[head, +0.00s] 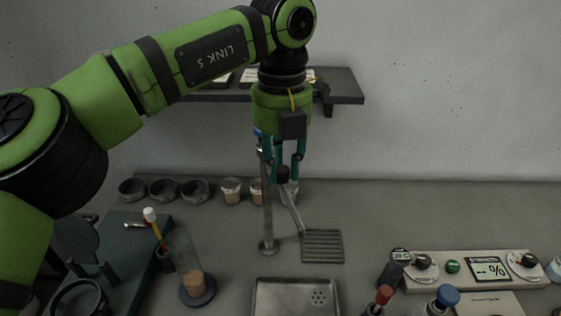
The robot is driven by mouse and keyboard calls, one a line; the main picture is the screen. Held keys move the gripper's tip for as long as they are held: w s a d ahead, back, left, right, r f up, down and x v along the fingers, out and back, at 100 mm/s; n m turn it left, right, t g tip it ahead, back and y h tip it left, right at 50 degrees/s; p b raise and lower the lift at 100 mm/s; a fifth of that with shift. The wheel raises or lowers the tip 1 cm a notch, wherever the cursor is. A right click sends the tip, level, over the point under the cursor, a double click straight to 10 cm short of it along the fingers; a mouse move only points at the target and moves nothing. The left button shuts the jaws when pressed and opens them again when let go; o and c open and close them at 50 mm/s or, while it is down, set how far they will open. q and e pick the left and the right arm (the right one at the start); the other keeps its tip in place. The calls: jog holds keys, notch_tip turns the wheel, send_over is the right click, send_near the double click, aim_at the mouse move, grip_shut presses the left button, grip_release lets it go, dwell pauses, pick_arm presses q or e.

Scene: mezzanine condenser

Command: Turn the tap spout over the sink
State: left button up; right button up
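The tap's metal post (267,215) stands upright on the counter behind the sink. The tap's thin spout (291,208) slants down to the right from behind my gripper, and its lower end is near the slatted drain grate, not over the sink. My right gripper is out of view.
A slatted grate (323,246) lies right of the tap. Several cups (195,190) line the back. A glass tube on a round base (197,291) stands left of the sink. A control panel (450,266) and bottles (445,298) are at the right. A wall shelf (345,86) is behind my arm.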

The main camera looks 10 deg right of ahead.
aim_at(283, 168)
pick_arm(q)
jog(key=shift+o, duration=0.8)
jog(key=shift+d, duration=0.15)
jog(key=shift+r, duration=3.75)
